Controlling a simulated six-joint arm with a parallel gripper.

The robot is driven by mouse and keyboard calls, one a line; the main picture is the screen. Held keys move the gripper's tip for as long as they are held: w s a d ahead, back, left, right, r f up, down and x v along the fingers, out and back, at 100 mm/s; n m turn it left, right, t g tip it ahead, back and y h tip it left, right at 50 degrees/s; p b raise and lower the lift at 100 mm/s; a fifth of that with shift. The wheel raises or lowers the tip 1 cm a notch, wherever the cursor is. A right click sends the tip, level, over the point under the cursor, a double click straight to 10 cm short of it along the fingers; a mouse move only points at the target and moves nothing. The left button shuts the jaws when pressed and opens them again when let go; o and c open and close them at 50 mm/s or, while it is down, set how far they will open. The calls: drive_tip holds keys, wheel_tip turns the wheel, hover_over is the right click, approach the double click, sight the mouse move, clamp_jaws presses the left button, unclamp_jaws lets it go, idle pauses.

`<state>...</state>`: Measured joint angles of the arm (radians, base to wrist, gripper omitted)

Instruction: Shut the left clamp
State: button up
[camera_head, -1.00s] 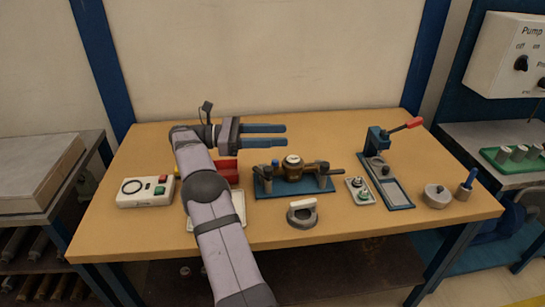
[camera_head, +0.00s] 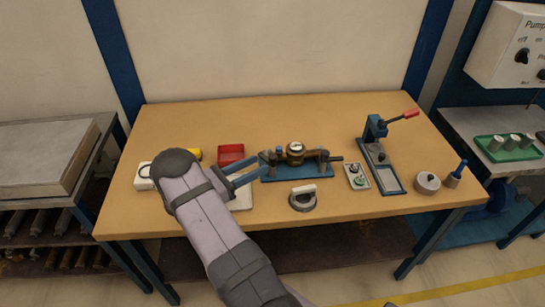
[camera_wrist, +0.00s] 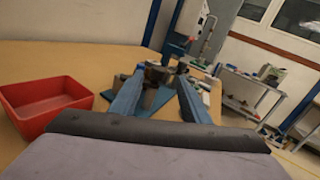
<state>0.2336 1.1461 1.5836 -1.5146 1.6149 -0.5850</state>
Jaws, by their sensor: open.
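A brass meter (camera_head: 295,152) sits in the middle of a blue test bench (camera_head: 290,176) on the table. The left clamp (camera_head: 268,158) is at the bench's left end, close to my fingertips; whether it is open or shut I cannot tell. My gripper (camera_head: 246,172) is open and empty, with its blue fingers pointing right, just left of the bench. In the wrist view my gripper (camera_wrist: 158,92) has its two fingers spread, with the meter (camera_wrist: 158,72) and part of the bench (camera_wrist: 152,100) beyond and between them. The clamp's details are too small there.
A red bin (camera_head: 231,153) stands behind my gripper, and at left in the wrist view (camera_wrist: 45,103). A ring with a pale handle (camera_head: 302,200) lies in front of the bench. A small button plate (camera_head: 357,175) and a blue press (camera_head: 378,150) stand to its right. The back of the table is clear.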

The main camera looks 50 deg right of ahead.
sight(269, 159)
drive_tip(key=shift+w+f+m, duration=0.1)
drive_tip(key=shift+f+m, duration=0.15)
drive_tip(key=shift+m, duration=0.55)
drive_tip(key=shift+d, duration=0.15)
drive_tip(key=p+x, duration=0.2)
drive_tip(key=x, duration=0.3)
drive_tip(key=shift+d+r, duration=0.1)
drive_tip(key=shift+d, duration=0.15)
drive_tip(key=shift+p+x, duration=0.35)
drive_tip(key=shift+x, duration=0.45)
drive_tip(key=shift+f, duration=0.2)
drive_tip(key=c, duration=1.1)
